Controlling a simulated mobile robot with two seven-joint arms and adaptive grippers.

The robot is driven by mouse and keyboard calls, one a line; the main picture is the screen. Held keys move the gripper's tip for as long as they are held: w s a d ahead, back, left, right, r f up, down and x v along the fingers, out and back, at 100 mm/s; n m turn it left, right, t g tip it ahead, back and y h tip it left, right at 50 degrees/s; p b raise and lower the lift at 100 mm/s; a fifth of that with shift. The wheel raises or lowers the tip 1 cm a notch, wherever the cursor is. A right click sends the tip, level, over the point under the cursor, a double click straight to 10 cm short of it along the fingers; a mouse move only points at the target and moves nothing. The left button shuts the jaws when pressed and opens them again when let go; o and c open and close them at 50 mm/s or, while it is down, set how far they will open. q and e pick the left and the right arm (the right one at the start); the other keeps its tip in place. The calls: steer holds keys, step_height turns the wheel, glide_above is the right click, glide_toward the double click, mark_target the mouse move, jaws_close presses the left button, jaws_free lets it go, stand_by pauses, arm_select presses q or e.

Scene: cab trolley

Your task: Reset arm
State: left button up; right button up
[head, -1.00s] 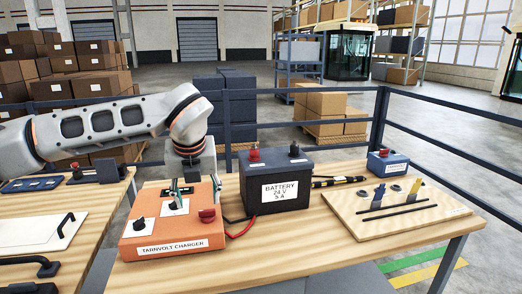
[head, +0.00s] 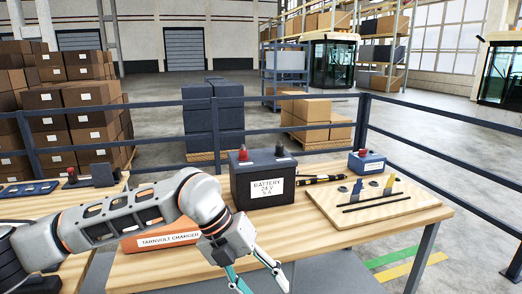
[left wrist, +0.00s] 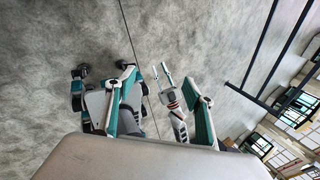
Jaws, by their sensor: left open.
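My left arm reaches in from the left in the head view, low over the front of the workbench. Its gripper (head: 255,278) is open and empty, pointing down and forward at the bench's front edge. My right arm does not show in the head view.
The black battery (head: 263,180) stands close behind the gripper. A wooden board (head: 415,204) with tools and a small blue box (head: 366,162) are to the right. A dark rail runs behind.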

arm_select(q)
steer(key=s+d+r+g+h, duration=0.4)
steer(key=s+d+r+h, duration=0.1)
steer(key=s+d+h, duration=0.6)
steer(key=w+a+r+n+t+h, duration=0.2)
steer(key=w+n+t+h, duration=0.35)
steer(key=n+t, duration=0.4)
steer(key=w+a+f+n+t+y, duration=0.3)
steer(key=a+f+n+t+y, duration=0.35)
steer(key=f+n, duration=0.2)
steer(key=w+a+f+n+t+y, duration=0.3)
steer(key=a+f+n+t+y, duration=0.25)
steer(key=a+f+n, duration=0.3)
steer(key=s+a+f+n+g+y, duration=0.3)
steer(key=s+a+f, duration=0.4)
steer(key=f, duration=0.4)
steer(key=s+a+f+n+g+y, duration=0.3)
steer(key=s+a+f+y, duration=0.2)
steer(key=f, duration=0.7)
steer(key=s+a, duration=0.2)
steer(key=s, duration=0.2)
steer(key=shift+a, duration=0.25)
